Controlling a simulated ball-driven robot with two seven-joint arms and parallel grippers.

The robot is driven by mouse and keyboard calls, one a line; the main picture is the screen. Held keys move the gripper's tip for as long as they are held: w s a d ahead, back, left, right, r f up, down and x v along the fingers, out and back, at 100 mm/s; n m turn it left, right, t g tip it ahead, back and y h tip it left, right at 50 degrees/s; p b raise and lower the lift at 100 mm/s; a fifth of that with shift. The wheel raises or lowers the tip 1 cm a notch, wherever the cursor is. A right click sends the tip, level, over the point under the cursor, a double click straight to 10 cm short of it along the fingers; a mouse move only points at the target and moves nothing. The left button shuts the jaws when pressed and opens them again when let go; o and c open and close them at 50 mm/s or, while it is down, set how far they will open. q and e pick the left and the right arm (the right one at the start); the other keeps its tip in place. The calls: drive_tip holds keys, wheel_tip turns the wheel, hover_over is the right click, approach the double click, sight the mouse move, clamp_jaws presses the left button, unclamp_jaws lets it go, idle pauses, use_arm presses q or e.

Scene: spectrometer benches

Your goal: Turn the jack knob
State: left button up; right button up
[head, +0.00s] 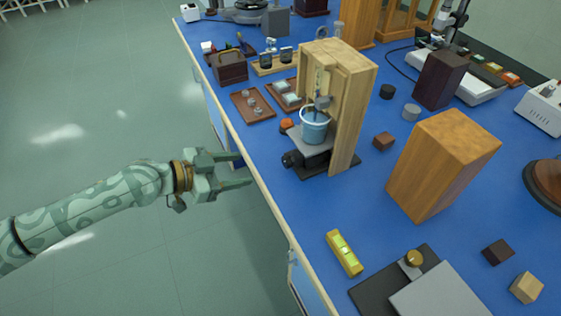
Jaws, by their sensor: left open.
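The lab jack (312,152) stands on the blue bench, inside an open-fronted wooden stand (350,100). Its dark knob (290,160) sticks out at the jack's front left, towards the bench edge. A light blue bucket (314,128) sits on the jack's top plate, under a hanging hook. My left gripper (244,170) is open and empty, its fingers pointing right towards the knob. It is left of the knob, near the bench's edge, and apart from it. My right gripper is not in view.
An orange piece (287,125) lies just behind the knob. Wooden trays (253,107) lie farther back. A yellow level (345,253) and a dark plate with a brass knob (413,258) lie nearer. A tall wooden block (440,165) stands right. Bench in front of the knob is clear.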

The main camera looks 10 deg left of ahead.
sight(284, 162)
use_arm(q)
drive_tip(key=b+x, duration=0.1)
drive_tip(key=x, duration=1.2)
drive_tip(key=c, duration=1)
